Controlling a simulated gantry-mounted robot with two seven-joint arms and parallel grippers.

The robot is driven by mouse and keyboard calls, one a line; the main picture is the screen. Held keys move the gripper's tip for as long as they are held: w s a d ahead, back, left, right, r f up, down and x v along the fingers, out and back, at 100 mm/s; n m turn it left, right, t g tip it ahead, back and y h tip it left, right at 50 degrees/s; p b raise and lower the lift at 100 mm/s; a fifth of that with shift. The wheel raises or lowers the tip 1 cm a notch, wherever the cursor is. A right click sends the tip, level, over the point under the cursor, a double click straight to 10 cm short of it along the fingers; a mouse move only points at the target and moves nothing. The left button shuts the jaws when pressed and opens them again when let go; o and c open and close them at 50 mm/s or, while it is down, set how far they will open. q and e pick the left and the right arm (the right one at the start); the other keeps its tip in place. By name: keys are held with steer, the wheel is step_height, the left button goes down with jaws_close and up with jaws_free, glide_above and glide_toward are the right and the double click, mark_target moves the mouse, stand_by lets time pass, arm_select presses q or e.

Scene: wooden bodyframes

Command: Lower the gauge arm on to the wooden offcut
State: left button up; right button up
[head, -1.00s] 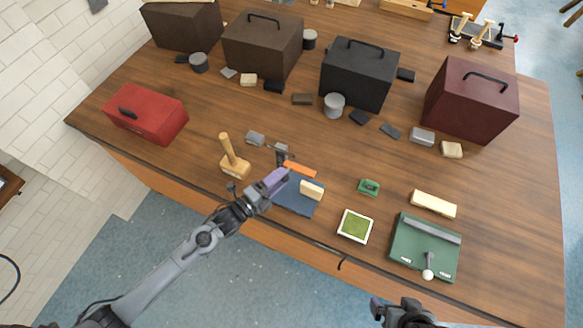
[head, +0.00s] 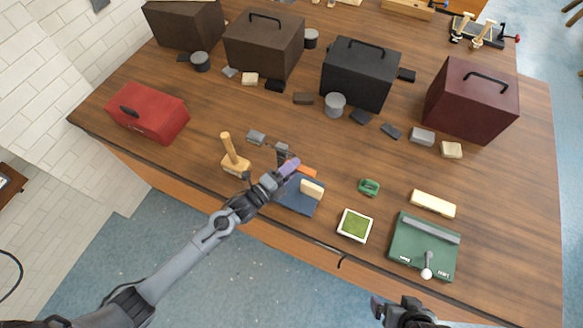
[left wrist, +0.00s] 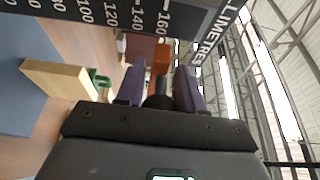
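The gauge has a blue base (head: 297,204), a dark upright post (head: 281,151) and an orange arm (head: 307,172). The cream wooden offcut (head: 312,189) stands on the base, just in front of the orange arm. In the left wrist view the offcut (left wrist: 60,78) is at left and the millimetre scale (left wrist: 120,14) crosses the top. My left gripper (head: 290,165) is at the orange arm and hides part of it. Its purple fingers (left wrist: 161,82) are apart, with the orange arm (left wrist: 161,58) showing between their tips; contact is unclear. My right gripper (head: 385,307) is at the bottom edge.
A wooden mallet (head: 233,157) stands left of the gauge. A green-topped tile (head: 355,225), a small green piece (head: 369,187) and a green lever device (head: 410,245) lie to the right.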

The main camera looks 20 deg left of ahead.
arm_select(q)
jaws_close()
step_height(320, 180, down, 9)
steer(key=b, duration=0.7)
steer(key=shift+r, duration=0.2)
steer(key=o, duration=0.6)
jaws_free()
steer(key=shift+o, duration=0.2)
steer(key=shift+r, duration=0.1)
steer(key=v, duration=1.1)
steer(key=shift+b, duration=0.35)
